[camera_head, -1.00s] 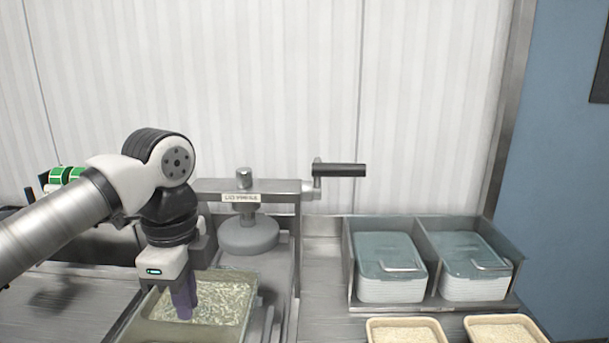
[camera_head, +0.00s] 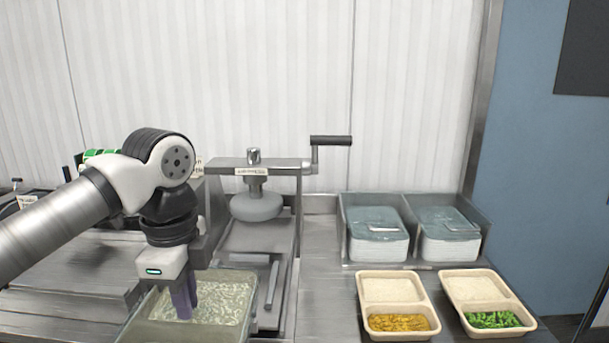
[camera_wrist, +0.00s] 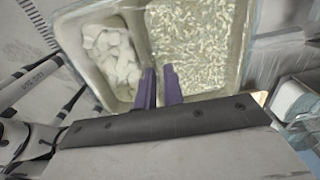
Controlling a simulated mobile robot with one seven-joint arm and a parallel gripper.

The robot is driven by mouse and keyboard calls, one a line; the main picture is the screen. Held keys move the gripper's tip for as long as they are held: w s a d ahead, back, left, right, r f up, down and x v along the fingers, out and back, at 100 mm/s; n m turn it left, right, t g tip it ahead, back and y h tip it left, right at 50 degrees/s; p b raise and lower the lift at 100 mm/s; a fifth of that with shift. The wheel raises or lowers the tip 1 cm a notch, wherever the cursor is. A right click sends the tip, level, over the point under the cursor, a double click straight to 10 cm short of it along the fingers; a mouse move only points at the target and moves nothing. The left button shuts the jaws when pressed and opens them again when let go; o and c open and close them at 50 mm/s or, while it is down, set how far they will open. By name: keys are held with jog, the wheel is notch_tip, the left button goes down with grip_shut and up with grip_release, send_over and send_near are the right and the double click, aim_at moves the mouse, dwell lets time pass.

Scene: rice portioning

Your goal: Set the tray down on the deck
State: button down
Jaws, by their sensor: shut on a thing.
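The tray (camera_head: 160,332) is at the lower left of the head view, below my gripper (camera_head: 184,310). My gripper points down, its purple fingers shut on the tray. In the wrist view the fingers (camera_wrist: 160,76) are at the divider of the tray (camera_wrist: 138,35), between pale grains on the right and white chunks on the left. The tray's near part is cut off by the head frame and hidden by the gripper in the wrist view. The steel deck (camera_head: 325,300) extends to the right. I cannot tell whether the tray touches a surface.
A press with a crank handle (camera_head: 330,141) stands just behind the tray. Two lidded containers (camera_head: 378,240) sit in a steel holder at the back right. Two beige trays (camera_head: 398,308) with rice and yellow or green food lie in front of it. Bare deck shows between press and beige trays.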

aim_at(198, 327)
jog(key=f+b, duration=0.1)
jog(key=f, duration=0.1)
jog(key=w+f+b, duration=0.1)
jog(key=f+b, duration=0.1)
jog(key=f, duration=0.1)
jog(key=w+f+b, duration=0.1)
jog(key=f+b, duration=0.1)
jog(key=f, duration=0.1)
jog(key=shift+s+f+b, duration=0.25)
jog(key=shift+s+b, duration=0.05)
jog(key=shift+b, duration=0.05)
